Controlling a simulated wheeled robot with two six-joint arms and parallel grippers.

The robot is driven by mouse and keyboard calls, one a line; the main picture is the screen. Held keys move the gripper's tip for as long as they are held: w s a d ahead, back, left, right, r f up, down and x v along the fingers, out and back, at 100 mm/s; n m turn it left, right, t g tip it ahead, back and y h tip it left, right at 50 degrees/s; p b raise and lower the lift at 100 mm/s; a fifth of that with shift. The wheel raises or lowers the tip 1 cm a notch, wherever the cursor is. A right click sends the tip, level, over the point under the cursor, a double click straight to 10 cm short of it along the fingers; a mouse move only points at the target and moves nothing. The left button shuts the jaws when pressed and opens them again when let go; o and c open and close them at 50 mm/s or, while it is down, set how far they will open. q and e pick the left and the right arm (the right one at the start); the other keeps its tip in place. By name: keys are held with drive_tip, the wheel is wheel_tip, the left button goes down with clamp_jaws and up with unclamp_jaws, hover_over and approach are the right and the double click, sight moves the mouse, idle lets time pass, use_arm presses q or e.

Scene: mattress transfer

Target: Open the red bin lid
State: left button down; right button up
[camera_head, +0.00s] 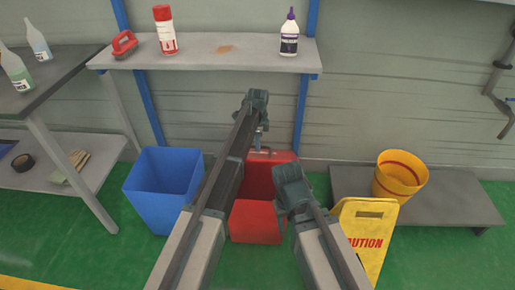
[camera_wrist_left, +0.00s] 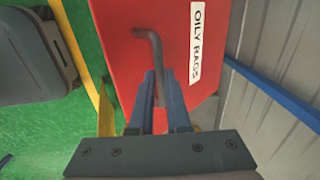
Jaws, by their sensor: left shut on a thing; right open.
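The red bin (camera_head: 258,222) stands on the green floor under the wall shelf, partly hidden by my arms. Its red lid (camera_wrist_left: 125,18) fills much of the left wrist view, with a white "OILY RAGS" label (camera_wrist_left: 196,43) and a grey bent handle (camera_wrist_left: 147,36). My left gripper (camera_head: 260,144) is at the back upper part of the bin. In the left wrist view its fingers (camera_wrist_left: 161,76) are shut on the handle. How far the lid is raised is hard to tell. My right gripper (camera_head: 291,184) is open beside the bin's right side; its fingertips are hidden.
A blue bin (camera_head: 150,192) stands left of the red bin. A yellow caution sign (camera_head: 372,222) stands to the right, before a low grey platform (camera_head: 460,200) with a yellow bucket (camera_head: 400,177). The shelf (camera_head: 215,55) with bottles is above.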

use_arm(q)
drive_tip(key=shift+w+r, duration=0.15)
drive_tip(key=shift+w, duration=0.45)
drive_tip(key=c, duration=0.9)
unclamp_jaws()
drive_tip(key=shift+f, duration=0.2)
drive_tip(key=shift+r, duration=0.1)
drive_tip(key=shift+s+r+p, duration=0.15)
drive_tip(key=shift+r+p, duration=0.65)
drive_tip(key=shift+p, duration=0.1)
drive_tip(key=r+p, duration=1.2)
drive_tip(key=shift+s, duration=0.4)
